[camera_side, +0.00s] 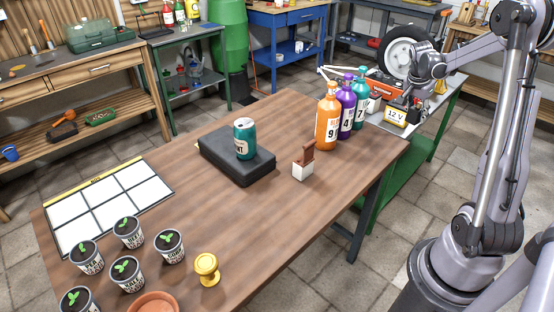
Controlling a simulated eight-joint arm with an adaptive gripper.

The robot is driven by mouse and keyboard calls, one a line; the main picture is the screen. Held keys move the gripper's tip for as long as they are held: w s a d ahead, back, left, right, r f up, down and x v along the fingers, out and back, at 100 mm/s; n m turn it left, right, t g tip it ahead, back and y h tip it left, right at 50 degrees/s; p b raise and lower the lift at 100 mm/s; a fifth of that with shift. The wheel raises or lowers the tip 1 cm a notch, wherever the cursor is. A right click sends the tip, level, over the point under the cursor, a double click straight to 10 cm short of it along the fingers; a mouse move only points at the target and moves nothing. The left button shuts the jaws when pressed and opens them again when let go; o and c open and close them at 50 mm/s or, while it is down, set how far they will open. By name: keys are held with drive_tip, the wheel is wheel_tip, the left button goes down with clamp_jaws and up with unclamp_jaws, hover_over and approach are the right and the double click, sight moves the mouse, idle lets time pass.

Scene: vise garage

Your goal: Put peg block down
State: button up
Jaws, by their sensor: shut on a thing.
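My gripper (403,98) is at the far end of the arm, over the metal-topped green bench at the back right. It points down and is shut on the peg block, just behind and above a yellow and white box marked 12 V (395,117). The peg block is small, dark and mostly hidden by the fingers, so its outline is unclear. I cannot tell whether it touches the bench top.
Orange (327,122), purple (346,106) and teal (360,98) bottles stand at the table corner left of my gripper. A wheel (402,57) and an orange machine (381,84) are behind it. The wooden table (240,240) holds a black case (222,160) and several potted seedlings.

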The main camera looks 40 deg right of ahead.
wheel_tip(320, 180, up, 10)
drive_tip(key=shift+r, duration=0.25)
drive_tip(key=w+a+n+t, duration=0.2)
drive_tip(key=w+a+n, duration=0.3)
drive_tip(key=w+a, duration=0.6)
drive_tip(key=n+t+y, duration=0.3)
drive_tip(key=n+y, duration=0.2)
drive_tip(key=n, duration=1)
hover_over(227, 223)
drive_tip(key=s, duration=0.2)
drive_tip(key=f, duration=1.8)
drive_tip(key=shift+w+f, duration=0.15)
drive_tip(key=shift+w, duration=0.1)
drive_tip(key=shift+f, duration=2)
drive_tip(key=shift+f, duration=0.15)
